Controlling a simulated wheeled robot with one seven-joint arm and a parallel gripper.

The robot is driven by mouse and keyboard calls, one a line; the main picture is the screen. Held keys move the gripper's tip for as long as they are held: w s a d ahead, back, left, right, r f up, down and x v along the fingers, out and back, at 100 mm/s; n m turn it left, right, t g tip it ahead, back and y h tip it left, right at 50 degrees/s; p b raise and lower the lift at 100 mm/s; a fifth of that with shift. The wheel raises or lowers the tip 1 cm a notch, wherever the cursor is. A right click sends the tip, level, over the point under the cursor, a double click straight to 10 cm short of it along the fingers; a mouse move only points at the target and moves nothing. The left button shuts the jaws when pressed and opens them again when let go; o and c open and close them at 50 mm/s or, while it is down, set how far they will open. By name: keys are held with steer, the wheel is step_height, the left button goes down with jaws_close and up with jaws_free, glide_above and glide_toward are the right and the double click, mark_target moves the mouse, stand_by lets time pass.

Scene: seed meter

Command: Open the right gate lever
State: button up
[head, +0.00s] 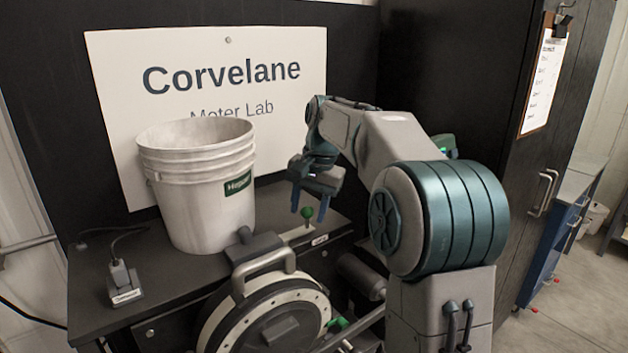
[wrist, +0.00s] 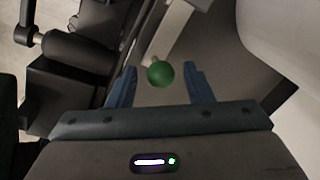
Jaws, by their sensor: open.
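The gate lever with a green ball knob (head: 308,212) stands up from a pale slotted plate (head: 298,232) on the dark bench top, to the right of the seed meter. My gripper (head: 307,208) is open above the plate, with its blue fingers pointing down close to the knob. In the wrist view the green knob (wrist: 160,74) shows between the two open fingers, near their tips, and nothing is gripped. Whether either finger touches the knob cannot be told. The round seed meter (head: 265,312) with its grey handle sits at the bench front.
A white bucket (head: 200,185) stands on the bench left of the meter. A sign board (head: 205,95) is behind it. A small device with a cable (head: 122,284) lies at the left. A dark cabinet (head: 480,100) rises at the right.

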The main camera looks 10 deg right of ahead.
step_height(320, 180, up, 12)
steer(key=s+d, duration=0.1)
steer(key=d, duration=0.1)
steer(key=shift+s+p, duration=0.2)
steer(key=shift+p, duration=0.2)
